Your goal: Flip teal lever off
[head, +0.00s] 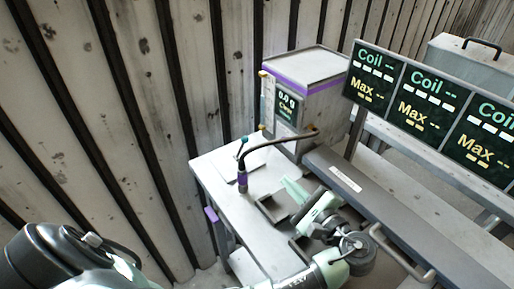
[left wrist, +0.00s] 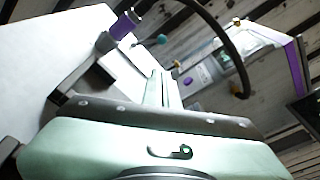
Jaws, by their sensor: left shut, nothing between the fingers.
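The teal lever (head: 244,140) has a small teal ball tip and stands on the white bench behind the purple-collared cable plug. Its teal tip also shows in the left wrist view (left wrist: 162,38), above and beyond my fingers. My left gripper (head: 290,184) is shut and empty, to the right of the lever and nearer me in the head view, apart from it. Its pale green fingers also show in the left wrist view (left wrist: 160,88). The lever's base is small and hard to make out. My right gripper is not in view.
A dark curved cable runs from the purple plug (head: 242,180) to the grey box with a display (head: 286,108), close to the lever. A yellow-tipped lever (head: 262,127) stands beside the teal one. Dark trays (head: 272,208) lie near my gripper. Coil screens (head: 420,105) stand right.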

